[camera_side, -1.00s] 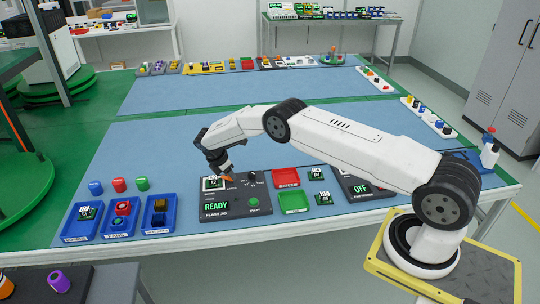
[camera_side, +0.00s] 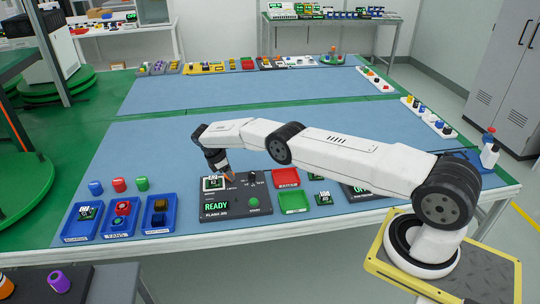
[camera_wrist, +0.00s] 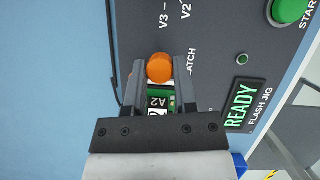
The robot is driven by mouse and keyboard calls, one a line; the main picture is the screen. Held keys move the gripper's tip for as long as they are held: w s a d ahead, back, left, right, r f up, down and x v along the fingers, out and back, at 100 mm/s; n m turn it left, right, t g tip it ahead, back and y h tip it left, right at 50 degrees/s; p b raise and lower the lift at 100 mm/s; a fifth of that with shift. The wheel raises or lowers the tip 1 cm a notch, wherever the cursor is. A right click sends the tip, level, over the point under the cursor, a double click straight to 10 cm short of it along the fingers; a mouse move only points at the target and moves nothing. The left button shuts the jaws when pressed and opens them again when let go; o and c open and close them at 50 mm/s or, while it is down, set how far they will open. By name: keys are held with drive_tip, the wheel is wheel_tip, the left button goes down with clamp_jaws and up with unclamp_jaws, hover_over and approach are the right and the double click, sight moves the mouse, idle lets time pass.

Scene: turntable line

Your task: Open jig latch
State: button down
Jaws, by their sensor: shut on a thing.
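The dark grey flash jig (camera_side: 235,200) stands at the front of the blue table, its green display (camera_wrist: 241,103) reading READY. The latch's round orange end (camera_wrist: 159,67) sits between my fingertips. My gripper (camera_side: 227,173) is shut on this orange latch at the jig's back edge; in the wrist view the two fingers (camera_wrist: 159,73) flank it. A green board (camera_side: 213,183) marked A2 sits in the jig beside the latch, partly hidden by my gripper. The latch's lower part and hinge are hidden. The green START button (camera_wrist: 290,10) is at the wrist view's upper right.
Blue trays (camera_side: 80,232) with parts stand left of the jig, with coloured caps (camera_side: 119,185) behind them. A red tray (camera_side: 285,178) and a green tray (camera_side: 293,203) are to its right. A second dark box reading OFF (camera_side: 362,190) is partly behind my arm.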

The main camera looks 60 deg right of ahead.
idle(0.3)
drive_tip(key=shift+c, duration=2)
unclamp_jaws()
drive_tip(key=shift+r, duration=0.1)
drive_tip(key=v, duration=0.7)
drive_tip(key=shift+r, duration=0.3)
drive_tip(key=shift+w, duration=0.1)
